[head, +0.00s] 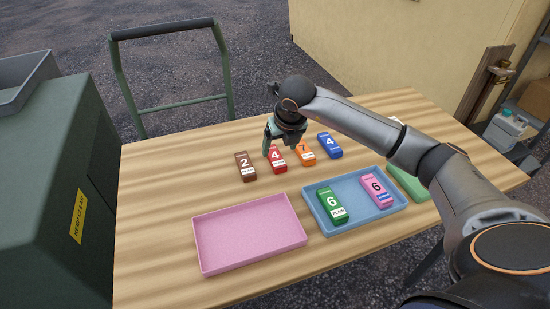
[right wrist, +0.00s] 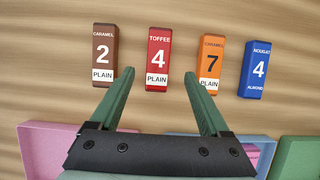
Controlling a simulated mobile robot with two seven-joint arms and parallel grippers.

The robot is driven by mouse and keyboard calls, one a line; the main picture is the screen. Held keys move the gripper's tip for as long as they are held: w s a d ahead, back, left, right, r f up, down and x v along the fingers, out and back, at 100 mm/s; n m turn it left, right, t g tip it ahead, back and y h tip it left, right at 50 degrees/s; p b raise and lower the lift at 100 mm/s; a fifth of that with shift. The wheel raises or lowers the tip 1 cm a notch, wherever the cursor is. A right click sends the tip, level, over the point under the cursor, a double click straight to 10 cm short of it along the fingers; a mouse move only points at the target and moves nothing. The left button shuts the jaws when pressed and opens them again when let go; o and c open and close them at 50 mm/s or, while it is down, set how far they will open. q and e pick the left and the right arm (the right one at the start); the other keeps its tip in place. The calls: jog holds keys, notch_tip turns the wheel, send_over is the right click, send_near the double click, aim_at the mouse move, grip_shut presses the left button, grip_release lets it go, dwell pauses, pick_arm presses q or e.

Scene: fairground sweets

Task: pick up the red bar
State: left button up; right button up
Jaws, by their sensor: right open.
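The red bar (head: 276,160) lies on the wooden table between the brown bar and the orange bar. In the right wrist view the red bar (right wrist: 158,58) reads "TOFFEE 4 PLAIN". My right gripper (head: 280,153) is above and close to the red bar in the head view. In the right wrist view my right gripper (right wrist: 160,85) is open, with one green finger on each side of the red bar's near end. Nothing is between the fingers that I can see held. My left gripper is not in view.
A brown bar (head: 245,167), an orange bar (head: 305,151) and a blue bar (head: 329,145) share the row. In front are an empty pink tray (head: 199,240), a blue tray (head: 350,226) holding a green bar (head: 331,205) and a pink bar (head: 376,190), and a partly hidden green tray (head: 408,181).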

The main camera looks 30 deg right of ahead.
aim_at(276, 157)
jog(key=x, duration=0.4)
jog(key=shift+w+f, duration=0.2)
jog(key=shift+w, duration=0.15)
jog(key=shift+w+f, duration=0.15)
jog(key=shift+f, duration=0.1)
jog(key=shift+f, duration=0.2)
jog(key=shift+c, duration=0.2)
grip_shut()
